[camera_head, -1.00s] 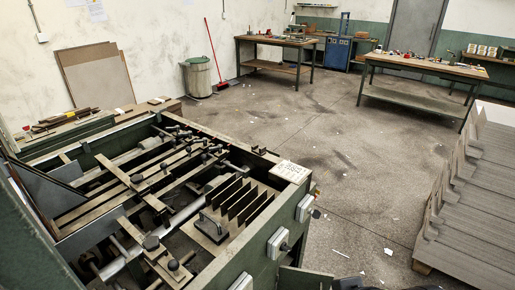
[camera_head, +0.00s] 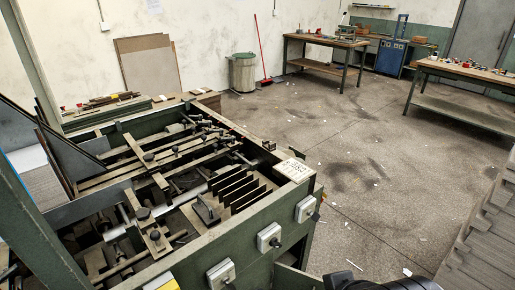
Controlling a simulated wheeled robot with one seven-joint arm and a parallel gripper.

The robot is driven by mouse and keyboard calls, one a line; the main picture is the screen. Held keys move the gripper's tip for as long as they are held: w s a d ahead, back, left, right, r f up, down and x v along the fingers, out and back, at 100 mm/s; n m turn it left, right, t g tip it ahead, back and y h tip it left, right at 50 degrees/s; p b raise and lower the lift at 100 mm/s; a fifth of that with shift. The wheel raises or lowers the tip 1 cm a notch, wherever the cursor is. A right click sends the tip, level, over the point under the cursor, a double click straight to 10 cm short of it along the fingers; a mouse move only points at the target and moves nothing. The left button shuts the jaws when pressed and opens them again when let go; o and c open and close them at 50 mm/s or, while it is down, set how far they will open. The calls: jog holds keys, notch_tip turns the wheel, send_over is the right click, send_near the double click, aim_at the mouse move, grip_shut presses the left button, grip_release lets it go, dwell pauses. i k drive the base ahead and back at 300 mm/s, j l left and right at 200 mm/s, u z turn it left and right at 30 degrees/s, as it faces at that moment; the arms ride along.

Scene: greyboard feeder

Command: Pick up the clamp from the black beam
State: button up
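The green feeder machine (camera_head: 250,228) stands at the left and centre, its top open. Several bars with black knobs cross it. Clamp-like blocks with black knobs, such as one block (camera_head: 156,240), sit on bars at the front left. A dark plate with a handle (camera_head: 206,210) lies beside a row of upright dark plates (camera_head: 238,186). I cannot tell which piece is the clamp or which bar is the black beam. My gripper is not in view; a dark part at the bottom edge looks like my arm.
Switch boxes (camera_head: 269,237) stick out from the machine's near side. A pallet of stacked grey board (camera_head: 490,235) is at the right. Workbenches (camera_head: 325,67) and a bin (camera_head: 242,74) stand at the back. The floor (camera_head: 350,150) between is mostly free, with scraps.

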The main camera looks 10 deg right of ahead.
aim_at(271, 146)
jog(key=l+u, duration=0.65)
jog(key=l, duration=0.15)
jog(key=k+l+u, duration=0.15)
jog(key=l+u, duration=0.15)
jog(key=k+l+u, duration=0.1)
jog(key=l+u, duration=0.25)
jog(key=k+l+u, duration=0.4)
jog(key=l+u, duration=1)
jog(key=l, duration=0.2)
jog(key=l+u, duration=0.35)
jog(key=k+l+u, duration=0.15)
jog(key=l+u, duration=0.2)
jog(key=l, duration=0.15)
jog(key=k+l+u, duration=0.15)
jog(key=l+u, duration=0.25)
jog(key=k+l+u, duration=0.45)
jog(key=l+u, duration=0.15)
jog(key=k+l+u, duration=0.1)
jog(key=l+u, duration=0.15)
jog(key=k+l+u, duration=0.25)
jog(key=i+l, duration=0.1)
